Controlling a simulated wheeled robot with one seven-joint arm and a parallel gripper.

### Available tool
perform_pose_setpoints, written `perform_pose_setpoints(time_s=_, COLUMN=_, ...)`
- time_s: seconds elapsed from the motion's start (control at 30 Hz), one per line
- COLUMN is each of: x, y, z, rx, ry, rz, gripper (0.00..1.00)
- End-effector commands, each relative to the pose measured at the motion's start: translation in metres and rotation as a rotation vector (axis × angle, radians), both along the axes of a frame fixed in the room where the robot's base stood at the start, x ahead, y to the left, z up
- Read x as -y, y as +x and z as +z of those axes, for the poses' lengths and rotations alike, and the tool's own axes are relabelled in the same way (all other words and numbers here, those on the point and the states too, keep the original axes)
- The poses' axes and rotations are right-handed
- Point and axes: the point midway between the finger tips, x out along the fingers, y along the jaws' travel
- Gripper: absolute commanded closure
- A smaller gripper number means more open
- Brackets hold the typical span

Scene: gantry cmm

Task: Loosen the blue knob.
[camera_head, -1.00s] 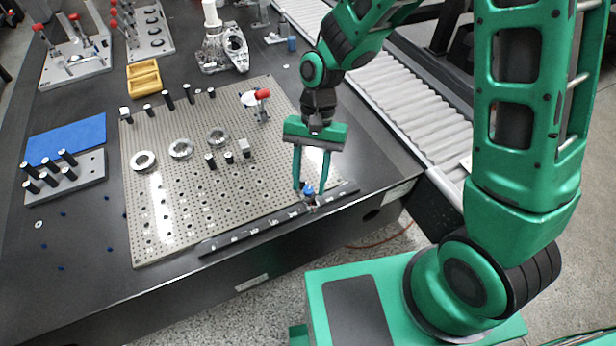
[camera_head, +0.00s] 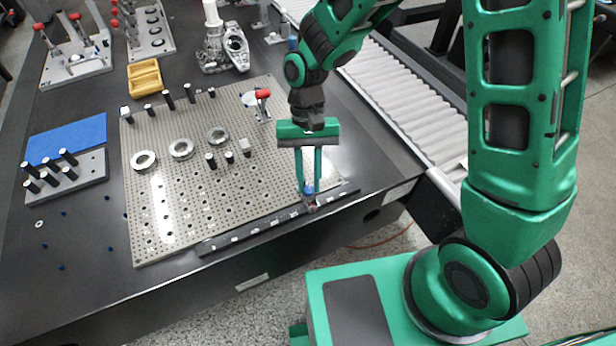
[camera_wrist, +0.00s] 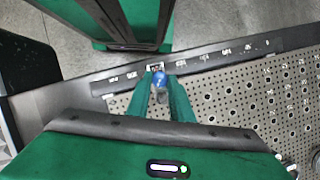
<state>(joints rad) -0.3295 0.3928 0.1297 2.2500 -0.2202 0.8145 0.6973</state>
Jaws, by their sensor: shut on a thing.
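The blue knob (camera_head: 308,189) sits at the front right edge of the perforated plate (camera_head: 165,220), over the dark marked rail (camera_head: 262,226). My gripper (camera_head: 309,190) reaches down from above, and its two green fingers are closed around the knob. In the wrist view the knob (camera_wrist: 160,80) shows between the fingertips (camera_wrist: 160,88), at the rail (camera_wrist: 205,57) with white markings. The fingers hide part of the knob's sides, and what lies under the knob is too small to make out.
A red-handled clamp (camera_head: 263,104) and several dark posts stand on the plate, with metal rings (camera_head: 181,149). A blue mat (camera_head: 68,139) and a yellow tray (camera_head: 144,77) lie to the left. A roller conveyor (camera_head: 405,100) runs along the table's right side.

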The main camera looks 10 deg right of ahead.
Motion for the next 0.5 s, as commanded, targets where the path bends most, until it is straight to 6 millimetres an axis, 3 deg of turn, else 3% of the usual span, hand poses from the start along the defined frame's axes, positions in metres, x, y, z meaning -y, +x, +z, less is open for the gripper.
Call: perform_pose_setpoints(time_s=0.5, x=-0.0036, y=0.0009, z=0.0004, rx=0.002, ry=0.000, rz=0.308, gripper=1.00)
